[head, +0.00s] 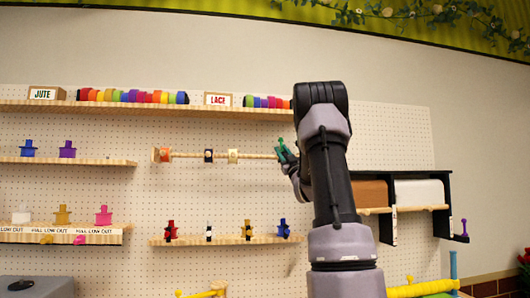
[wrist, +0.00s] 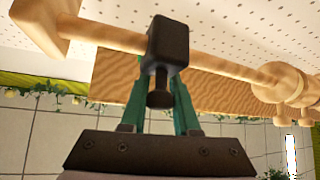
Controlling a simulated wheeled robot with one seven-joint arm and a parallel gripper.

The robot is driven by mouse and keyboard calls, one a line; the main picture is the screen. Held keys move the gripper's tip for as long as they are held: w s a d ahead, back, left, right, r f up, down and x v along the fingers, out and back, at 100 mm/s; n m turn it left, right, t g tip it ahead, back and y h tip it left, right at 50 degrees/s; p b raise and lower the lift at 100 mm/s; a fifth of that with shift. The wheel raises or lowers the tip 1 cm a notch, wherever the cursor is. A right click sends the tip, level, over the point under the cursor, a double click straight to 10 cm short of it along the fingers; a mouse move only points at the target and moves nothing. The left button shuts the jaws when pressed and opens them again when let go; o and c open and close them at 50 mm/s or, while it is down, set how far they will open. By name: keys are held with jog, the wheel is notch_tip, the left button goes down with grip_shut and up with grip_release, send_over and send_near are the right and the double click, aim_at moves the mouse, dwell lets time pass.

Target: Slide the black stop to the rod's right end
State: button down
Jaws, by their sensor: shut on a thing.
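The black stop (wrist: 168,45) sits around the pale wooden rod (wrist: 105,35) in the wrist view, its knob pointing down in the picture. My gripper (wrist: 160,100) has its green fingers closed on either side of the stop's knob. A wooden end block (wrist: 45,22) is a short way left of the stop, with bare rod between them. In the head view, my gripper (head: 285,151) is at the right part of the rod (head: 258,156) and hides the stop and the rod's right end.
On the rod in the head view are an orange spool (head: 165,155), a black spool (head: 208,156) and a cream spool (head: 232,156), all left of my gripper. A shelf of ribbon rolls (head: 130,104) runs above. A small shelf (head: 226,240) with several coloured pieces is below.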

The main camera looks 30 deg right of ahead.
jog(key=d, duration=0.1)
jog(key=s+d, duration=0.1)
jog(key=d, duration=0.1)
jog(key=shift+d, duration=0.3)
jog(key=c, duration=0.7)
grip_release()
jog(key=shift+o, duration=0.2)
jog(key=v, duration=1.1)
jog(key=shift+w, duration=0.1)
